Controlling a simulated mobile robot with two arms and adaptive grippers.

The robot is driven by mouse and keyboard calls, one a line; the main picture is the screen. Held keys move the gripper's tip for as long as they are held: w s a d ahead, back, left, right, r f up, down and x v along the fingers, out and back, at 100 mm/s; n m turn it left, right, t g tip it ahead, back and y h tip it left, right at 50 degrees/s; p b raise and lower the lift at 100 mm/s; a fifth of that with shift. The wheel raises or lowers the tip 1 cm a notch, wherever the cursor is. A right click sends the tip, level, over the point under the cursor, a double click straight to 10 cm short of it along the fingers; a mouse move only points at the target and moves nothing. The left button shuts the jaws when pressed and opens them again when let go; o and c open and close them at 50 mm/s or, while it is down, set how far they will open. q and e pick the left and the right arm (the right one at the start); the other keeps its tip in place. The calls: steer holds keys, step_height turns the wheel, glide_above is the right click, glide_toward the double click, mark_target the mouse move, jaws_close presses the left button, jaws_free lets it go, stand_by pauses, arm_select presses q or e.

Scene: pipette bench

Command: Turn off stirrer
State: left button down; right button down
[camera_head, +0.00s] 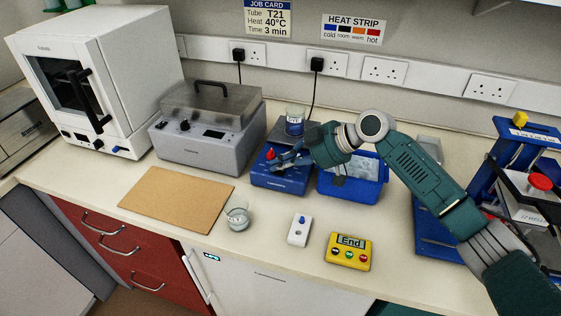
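The stirrer (278,182) is a blue box on the bench, with a red knob (269,154) on its top left. A glass beaker with a blue label (294,118) stands at the back of the stirrer. My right gripper (281,160) reaches in from the right, low over the stirrer. Its fingertips are close beside the red knob; I cannot tell whether they touch it. The fingers are small and dark here, so their opening is unclear. The gripper and wrist hide part of the stirrer's top. My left gripper is not in view.
A blue tub (350,190) stands right of the stirrer, under my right arm. A grey lidded bath (205,150) stands to the left. In front are a small beaker (237,217), a white device (298,230) and a yellow timer reading "End" (347,252). A brown board (175,199) lies front left.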

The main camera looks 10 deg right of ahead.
steer(key=shift+a+f, duration=0.1)
steer(key=shift+f, duration=0.15)
steer(key=shift+a, duration=0.1)
steer(key=shift+f, duration=0.1)
steer(key=shift+a, duration=0.1)
steer(key=shift+w+a, duration=0.35)
steer(key=shift+a, duration=0.3)
steer(key=shift+r, duration=0.25)
